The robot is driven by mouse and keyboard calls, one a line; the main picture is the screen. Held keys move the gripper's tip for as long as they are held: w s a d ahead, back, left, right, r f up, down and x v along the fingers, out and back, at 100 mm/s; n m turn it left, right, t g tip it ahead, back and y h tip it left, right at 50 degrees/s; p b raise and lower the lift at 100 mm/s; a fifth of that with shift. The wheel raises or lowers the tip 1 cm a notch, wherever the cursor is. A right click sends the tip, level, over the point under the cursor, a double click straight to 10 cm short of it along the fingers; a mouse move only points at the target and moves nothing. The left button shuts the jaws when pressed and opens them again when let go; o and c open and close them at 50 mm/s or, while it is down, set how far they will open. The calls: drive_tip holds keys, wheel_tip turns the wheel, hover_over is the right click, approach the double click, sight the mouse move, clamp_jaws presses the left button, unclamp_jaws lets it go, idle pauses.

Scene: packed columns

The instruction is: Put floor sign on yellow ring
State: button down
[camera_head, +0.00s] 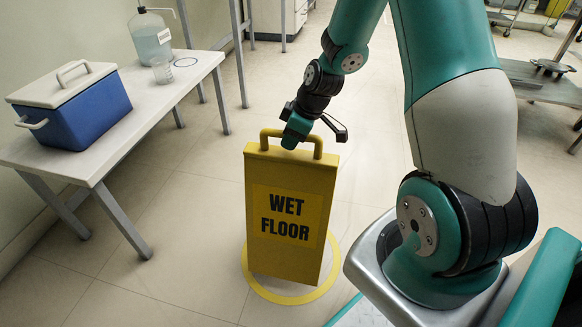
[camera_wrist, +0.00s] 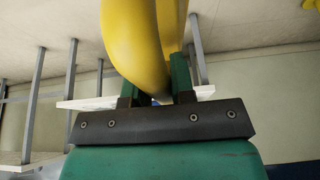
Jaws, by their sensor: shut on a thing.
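The yellow floor sign (camera_head: 290,215) reads "WET FLOOR" and is upright in the head view. My gripper (camera_head: 299,136) is shut on the loop handle at its top. In the wrist view the yellow handle (camera_wrist: 135,45) passes between the two green fingers of my gripper (camera_wrist: 159,88). The yellow ring (camera_head: 295,300) lies flat on the floor, and the sign's lower end appears inside its outline. The sign hides the ring's far part. I cannot tell whether the sign's bottom touches the floor.
A white table (camera_head: 118,150) at the left bears a blue cooler (camera_head: 82,112), a clear jug (camera_head: 151,42) and a small cup (camera_head: 162,71). A grey cart (camera_head: 545,88) stands at the right. The tiled floor between is clear.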

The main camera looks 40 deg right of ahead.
sight(295, 154)
drive_tip(key=shift+f+b, duration=1.05)
drive_tip(key=shift+f, duration=2.6)
drive_tip(key=c, duration=1)
unclamp_jaws()
drive_tip(key=shift+f, duration=0.1)
